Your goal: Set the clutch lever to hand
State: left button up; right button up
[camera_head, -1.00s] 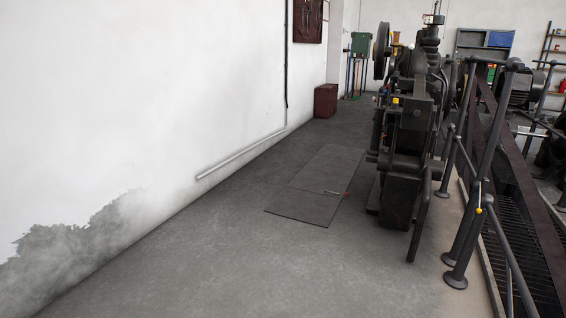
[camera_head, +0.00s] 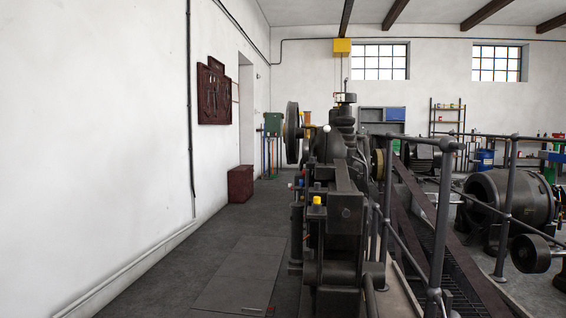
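A large dark machine (camera_head: 340,225) stands in the middle of the view, seen end-on. A small white ball (camera_head: 326,128) shows on its upper part, and a yellow cap (camera_head: 317,200) sits lower on its near side. I cannot tell which part, if any, is the clutch lever, or how it is set. Neither of my grippers is in view.
Grey floor runs between the white left wall and the machine, with a flat floor plate (camera_head: 240,275) in it. A dark red box (camera_head: 240,183) stands by the wall farther back. A metal railing (camera_head: 440,225) and a large motor (camera_head: 510,198) are at right.

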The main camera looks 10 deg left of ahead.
aim_at(327, 129)
jog(key=i, duration=0.2)
jog(key=i+j+z, duration=0.15)
jog(key=i+j, duration=1.55)
jog(key=i, duration=0.15)
